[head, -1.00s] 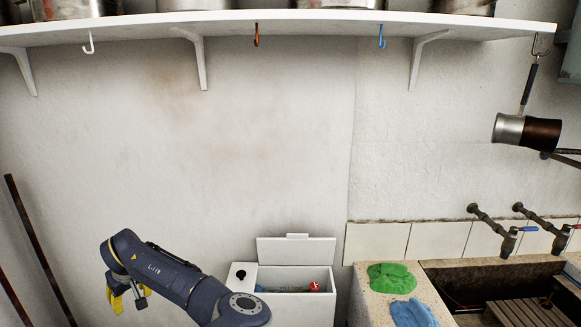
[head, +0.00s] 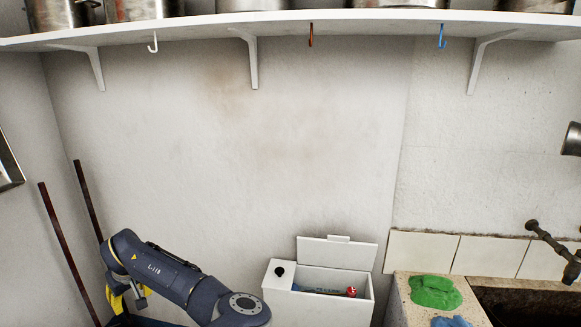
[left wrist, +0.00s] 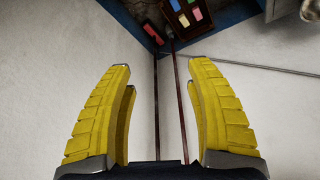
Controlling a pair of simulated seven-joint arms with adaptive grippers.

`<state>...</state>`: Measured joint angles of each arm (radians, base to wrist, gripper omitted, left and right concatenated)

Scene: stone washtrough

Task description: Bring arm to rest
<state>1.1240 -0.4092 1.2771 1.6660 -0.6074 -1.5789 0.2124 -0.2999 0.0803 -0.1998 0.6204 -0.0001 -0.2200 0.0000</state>
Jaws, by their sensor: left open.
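My left arm (head: 180,280) comes in at the bottom left of the head view, folded at the elbow. Its gripper (head: 126,297) hangs down at the lower left, with yellow fingers partly hidden behind the arm. In the left wrist view the gripper (left wrist: 160,110) shows two yellow fingers spread wide apart. Nothing is between them. My right gripper is in neither view.
A white box (head: 318,298) with its lid up stands right of my arm. Green cloth (head: 435,292) lies on the stone trough edge (head: 405,285). Dark poles (head: 66,245) lean at the left wall. A shelf (head: 290,25) with hooks runs above. The wall between is bare.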

